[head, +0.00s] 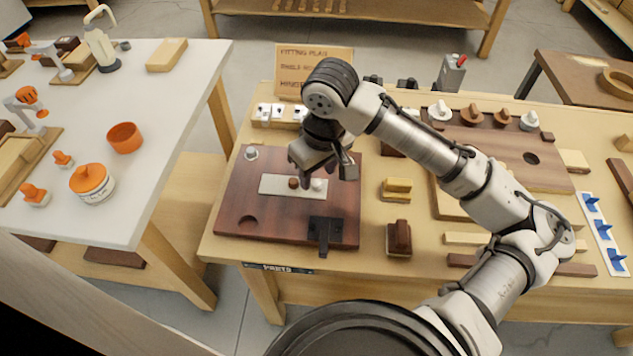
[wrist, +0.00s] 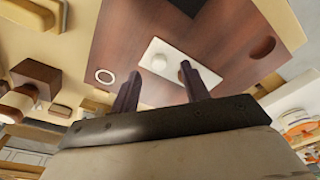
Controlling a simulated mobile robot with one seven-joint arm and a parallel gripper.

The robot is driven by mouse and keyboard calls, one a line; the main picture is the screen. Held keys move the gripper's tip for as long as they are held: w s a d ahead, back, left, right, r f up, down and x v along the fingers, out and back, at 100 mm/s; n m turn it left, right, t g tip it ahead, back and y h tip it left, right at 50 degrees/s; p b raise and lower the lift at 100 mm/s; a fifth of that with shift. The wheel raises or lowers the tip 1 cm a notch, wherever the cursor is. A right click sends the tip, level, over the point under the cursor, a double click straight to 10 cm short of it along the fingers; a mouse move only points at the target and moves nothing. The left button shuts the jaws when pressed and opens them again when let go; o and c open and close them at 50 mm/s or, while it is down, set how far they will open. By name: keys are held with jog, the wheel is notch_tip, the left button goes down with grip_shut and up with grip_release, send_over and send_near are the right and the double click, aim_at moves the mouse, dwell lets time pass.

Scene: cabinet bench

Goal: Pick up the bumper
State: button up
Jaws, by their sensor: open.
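A pale plate (head: 272,184) lies on the dark red-brown board (head: 235,195). On it are a small brown knob (head: 293,183) and a small white dome (head: 317,185). I cannot tell for sure which piece is the bumper; the white dome is a likely one. My gripper (head: 304,174) is over the plate, pointing down, with its fingers apart and empty. In the wrist view the white dome (wrist: 159,62) shows just ahead of the gap between my fingertips (wrist: 160,73), and the plate (wrist: 150,46) lies beneath. The right finger hides part of the plate.
The board also bears a black bracket (head: 325,232), a dark round recess (head: 247,221) and a white round part (head: 251,153). Right of it stand a yellow block (head: 397,188) and a dark brown block (head: 399,238). A sign (head: 312,68) stands behind.

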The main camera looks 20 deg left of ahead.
aim_at(316, 185)
jog(key=shift+w+a+f, duration=0.1)
jog(key=shift+a+f, duration=0.05)
jog(key=shift+f, duration=1.25)
jog(key=c, duration=0.8)
jog(key=shift+r, duration=0.15)
jog(key=shift+c, duration=0.2)
